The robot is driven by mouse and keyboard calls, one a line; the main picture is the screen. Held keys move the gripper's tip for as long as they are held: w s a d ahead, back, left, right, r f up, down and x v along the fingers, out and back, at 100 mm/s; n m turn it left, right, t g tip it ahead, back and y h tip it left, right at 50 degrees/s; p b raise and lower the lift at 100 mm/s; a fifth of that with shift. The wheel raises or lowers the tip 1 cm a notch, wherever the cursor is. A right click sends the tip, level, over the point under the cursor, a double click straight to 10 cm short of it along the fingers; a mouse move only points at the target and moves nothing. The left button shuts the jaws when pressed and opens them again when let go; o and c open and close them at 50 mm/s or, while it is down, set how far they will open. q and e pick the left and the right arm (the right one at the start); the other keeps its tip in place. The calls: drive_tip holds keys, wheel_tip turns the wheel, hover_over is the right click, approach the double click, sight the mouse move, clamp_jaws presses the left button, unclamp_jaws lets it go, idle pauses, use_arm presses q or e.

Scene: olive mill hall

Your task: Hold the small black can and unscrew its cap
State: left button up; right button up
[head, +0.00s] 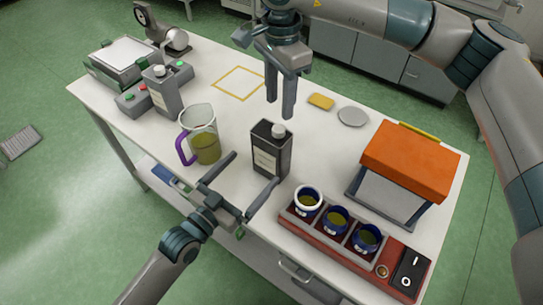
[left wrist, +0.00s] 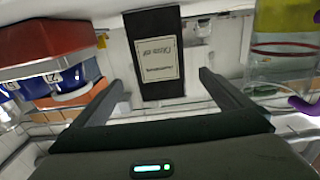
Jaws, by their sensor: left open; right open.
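The small black can (head: 271,151) stands upright near the middle of the white table, with a pale label and a light cap (head: 278,130) on top. My left gripper (head: 251,174) is open just in front of the can, its fingers spread to either side of it and not touching. In the left wrist view the can (left wrist: 156,54) and its label lie ahead between the open fingertips (left wrist: 168,82); the cap cannot be made out there. My right gripper (head: 281,108) is open, pointing down above the table behind the can, empty and apart from the cap.
A glass jug (head: 199,125) with a purple handle stands left of the can. A grey can (head: 163,91) is farther left. A red rack with blue cups (head: 335,220) and an orange-topped box (head: 410,160) stand on the right. A yellow sponge (head: 320,101) and grey disc (head: 352,117) lie behind.

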sight(265, 156)
use_arm(q)
drive_tip(key=x, duration=0.9)
drive_tip(key=shift+w+d, duration=0.2)
drive_tip(key=shift+w, duration=0.1)
drive_tip(key=shift+c, duration=0.2)
